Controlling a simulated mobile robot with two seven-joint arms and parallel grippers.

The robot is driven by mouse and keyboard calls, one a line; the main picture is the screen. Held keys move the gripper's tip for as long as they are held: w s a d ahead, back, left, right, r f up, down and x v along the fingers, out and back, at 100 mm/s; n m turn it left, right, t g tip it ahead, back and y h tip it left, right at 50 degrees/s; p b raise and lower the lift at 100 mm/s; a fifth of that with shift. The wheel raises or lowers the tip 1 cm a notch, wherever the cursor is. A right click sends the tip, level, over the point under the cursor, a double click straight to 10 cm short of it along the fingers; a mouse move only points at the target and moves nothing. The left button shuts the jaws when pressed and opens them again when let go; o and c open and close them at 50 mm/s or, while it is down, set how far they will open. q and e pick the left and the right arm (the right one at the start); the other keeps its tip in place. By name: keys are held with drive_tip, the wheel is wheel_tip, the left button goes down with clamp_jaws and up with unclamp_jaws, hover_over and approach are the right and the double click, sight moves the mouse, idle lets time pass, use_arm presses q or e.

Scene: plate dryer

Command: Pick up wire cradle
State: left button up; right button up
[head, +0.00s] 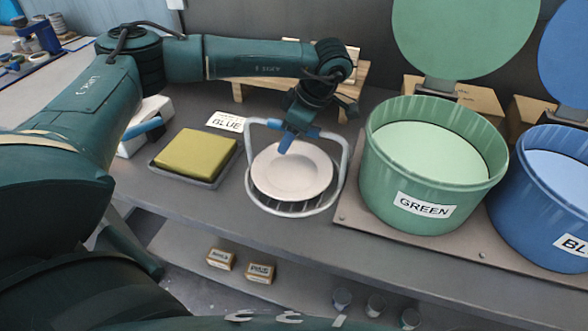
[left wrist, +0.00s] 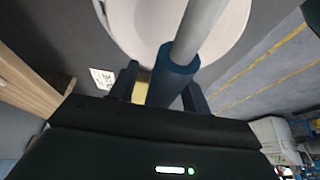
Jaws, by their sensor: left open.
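The wire cradle (head: 249,165) is a light grey wire basket with a raised handle, standing on the grey bench in the middle of the head view. A pale round plate (head: 292,178) lies in it. My left gripper (head: 292,132) is at the top of the handle, in front of and above the plate. In the left wrist view, the cradle's handle bar (left wrist: 200,25) runs into a blue grip (left wrist: 172,78), which lies between the open fingers of my left gripper (left wrist: 162,82). Whether the fingers touch the grip cannot be told. My right gripper is not in view.
A green bin (head: 380,190) stands close right of the cradle, with a blue bin (head: 540,200) beyond it. A yellow sponge-like block (head: 193,155) in a grey tray is at left. Small boxes (head: 221,259) sit on the lower shelf.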

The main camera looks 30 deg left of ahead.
use_arm(q)
clamp_jaws()
idle(0.4)
drive_tip(key=shift+r, duration=0.15)
